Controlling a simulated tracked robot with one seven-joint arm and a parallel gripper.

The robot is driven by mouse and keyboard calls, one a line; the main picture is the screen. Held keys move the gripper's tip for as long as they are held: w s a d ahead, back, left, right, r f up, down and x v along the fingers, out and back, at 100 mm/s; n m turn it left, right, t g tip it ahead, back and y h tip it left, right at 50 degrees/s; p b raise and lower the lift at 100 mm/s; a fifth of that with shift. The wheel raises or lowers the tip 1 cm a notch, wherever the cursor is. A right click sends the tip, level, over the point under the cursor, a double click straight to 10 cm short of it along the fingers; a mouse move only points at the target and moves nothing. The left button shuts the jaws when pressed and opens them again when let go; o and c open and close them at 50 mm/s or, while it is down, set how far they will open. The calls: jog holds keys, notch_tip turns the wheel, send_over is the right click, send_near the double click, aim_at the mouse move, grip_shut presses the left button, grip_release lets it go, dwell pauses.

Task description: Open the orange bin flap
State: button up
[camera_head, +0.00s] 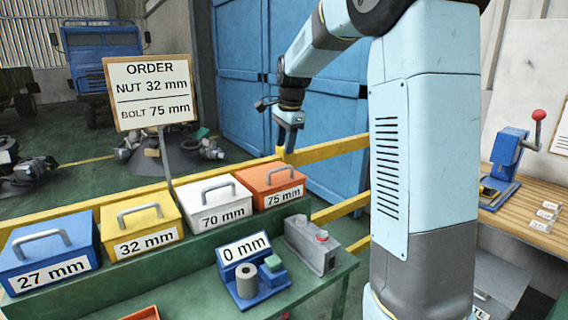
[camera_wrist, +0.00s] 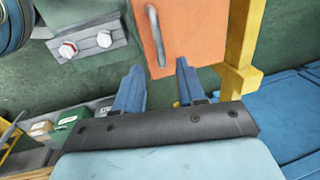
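The orange bin (camera_head: 271,178), labelled 75 mm, stands at the right end of a row of bins in the head view. Its flap is down, with a grey bar handle (camera_head: 285,172) on top. In the wrist view the orange flap (camera_wrist: 190,28) is at the top centre, with its handle (camera_wrist: 155,36) along its left part. My gripper (camera_head: 289,128) hangs above and behind the orange bin in the head view. In the wrist view its two blue fingers (camera_wrist: 160,66) are apart with nothing between them. The fingertips appear near the flap's lower edge; contact cannot be told.
White (camera_head: 216,203), yellow (camera_head: 140,230) and blue (camera_head: 50,255) bins stand left of the orange one. A yellow rail (camera_head: 335,148) runs behind the bins. An order sign (camera_head: 151,92) stands behind them.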

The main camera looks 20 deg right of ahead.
aim_at(282, 168)
jog(key=f, duration=0.2)
jog(key=w+f, duration=0.1)
jog(key=f, duration=0.4)
jog(key=shift+w+a+f, duration=0.15)
jog(key=shift+w+a, duration=0.05)
jog(key=shift+a, duration=0.05)
jog(key=shift+c, duration=0.3)
grip_shut()
